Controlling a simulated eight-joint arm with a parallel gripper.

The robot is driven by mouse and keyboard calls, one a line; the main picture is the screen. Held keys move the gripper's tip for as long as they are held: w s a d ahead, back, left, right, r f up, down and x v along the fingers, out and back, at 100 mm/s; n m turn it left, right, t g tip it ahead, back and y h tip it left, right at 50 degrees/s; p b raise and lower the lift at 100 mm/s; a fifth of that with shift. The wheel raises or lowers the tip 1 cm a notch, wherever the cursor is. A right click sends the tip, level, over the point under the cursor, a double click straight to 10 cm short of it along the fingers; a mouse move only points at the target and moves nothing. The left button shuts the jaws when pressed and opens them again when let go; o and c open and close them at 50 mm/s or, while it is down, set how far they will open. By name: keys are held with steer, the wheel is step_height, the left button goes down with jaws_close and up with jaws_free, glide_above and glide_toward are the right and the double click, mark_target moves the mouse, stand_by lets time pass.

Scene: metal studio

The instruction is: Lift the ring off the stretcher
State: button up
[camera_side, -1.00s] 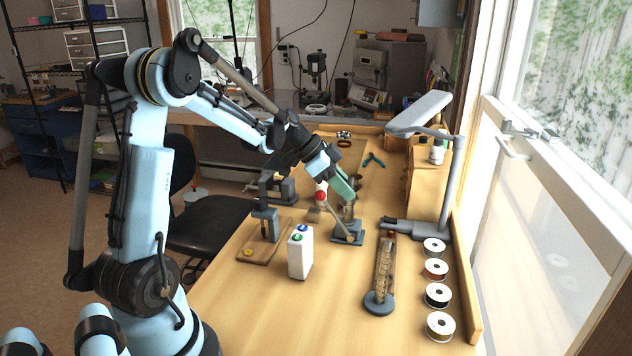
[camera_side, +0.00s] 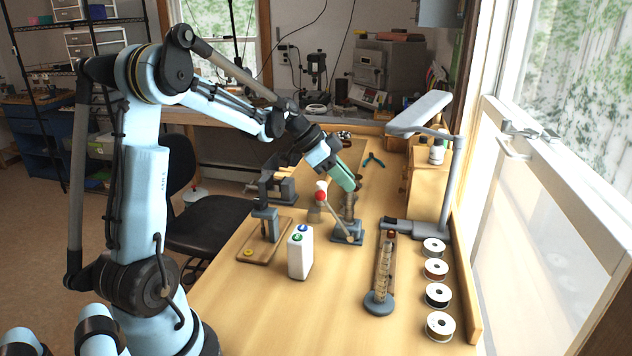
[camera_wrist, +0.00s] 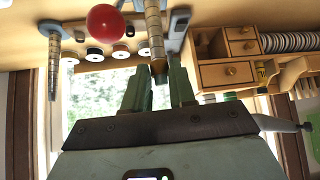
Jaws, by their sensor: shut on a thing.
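The stretcher (camera_side: 348,232) stands on the bench with a blue-grey base, an upright post and a slanted lever with a red ball. In the wrist view its striped post (camera_wrist: 154,30) points towards my gripper (camera_wrist: 158,68), with the red ball (camera_wrist: 105,24) to its left. In the side view my gripper (camera_side: 350,187) is tilted down at the top of the post. Its green fingers are closed in with a small gap, on either side of the post's end. The ring they hold is too small and hidden to make out. I cannot tell whether it is clear of the post.
A white bottle-like box (camera_side: 300,252) stands left of the stretcher, near a wooden-based tool (camera_side: 265,240). A ring mandrel (camera_side: 383,275) stands to the right, beside several spools (camera_side: 437,295). A lamp (camera_side: 447,190) rises behind. The front bench is clear.

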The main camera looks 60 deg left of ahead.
steer(key=shift+r, duration=0.2)
steer(key=shift+r, duration=0.95)
steer(key=shift+r, duration=1.15)
